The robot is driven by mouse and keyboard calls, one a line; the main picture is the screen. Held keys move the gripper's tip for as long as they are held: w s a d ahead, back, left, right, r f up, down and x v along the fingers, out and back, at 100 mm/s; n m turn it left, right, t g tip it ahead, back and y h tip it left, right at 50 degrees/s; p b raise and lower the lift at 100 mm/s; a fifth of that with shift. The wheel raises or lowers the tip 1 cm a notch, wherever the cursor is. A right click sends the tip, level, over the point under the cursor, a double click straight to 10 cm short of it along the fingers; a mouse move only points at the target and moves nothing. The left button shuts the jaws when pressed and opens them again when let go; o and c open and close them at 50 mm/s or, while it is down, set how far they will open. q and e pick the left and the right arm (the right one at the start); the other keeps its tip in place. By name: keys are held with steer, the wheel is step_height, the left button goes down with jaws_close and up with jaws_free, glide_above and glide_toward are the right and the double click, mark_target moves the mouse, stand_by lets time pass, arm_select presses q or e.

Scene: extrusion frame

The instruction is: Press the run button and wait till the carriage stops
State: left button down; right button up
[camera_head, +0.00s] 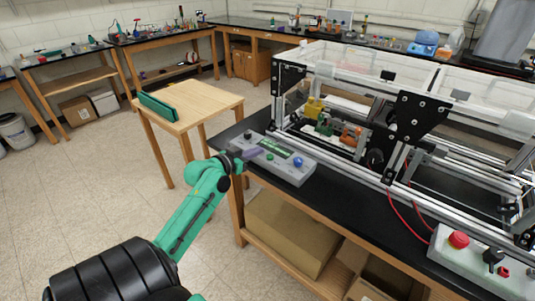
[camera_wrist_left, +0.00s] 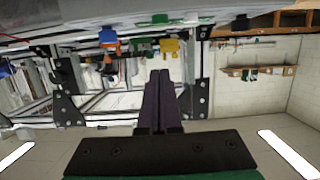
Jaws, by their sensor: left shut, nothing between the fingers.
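The grey control box (camera_head: 285,172) lies on the near left part of the black bench. It carries a blue button (camera_head: 298,161), a small green button (camera_head: 270,156), a dark green display strip (camera_head: 275,145) and a black knob (camera_head: 248,134). I cannot read which is the run button. My left gripper (camera_head: 255,153) is shut and empty, its purple fingers over the box's left part near the green button; contact cannot be told. In the left wrist view the shut fingers (camera_wrist_left: 159,76) point toward the box, seen edge-on at the top (camera_wrist_left: 130,17). My right gripper is out of view.
The aluminium extrusion frame (camera_head: 375,180) stands behind the box, with yellow (camera_head: 314,107) and orange (camera_head: 350,136) parts inside; I cannot tell which part is the carriage. A red mushroom button (camera_head: 458,240) sits on another box at right. A wooden table (camera_head: 205,103) stands left.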

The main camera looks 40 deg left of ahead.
arm_select(q)
steer(key=p, duration=0.1)
glide_above(270, 157)
steer(key=v, duration=0.2)
steer(key=f, duration=0.1)
step_height(270, 157, down, 4)
steer(key=shift+d+f+p, duration=0.1)
steer(key=shift+f+p, duration=0.15)
steer(key=shift+p, duration=0.05)
steer(key=shift+f, duration=0.2)
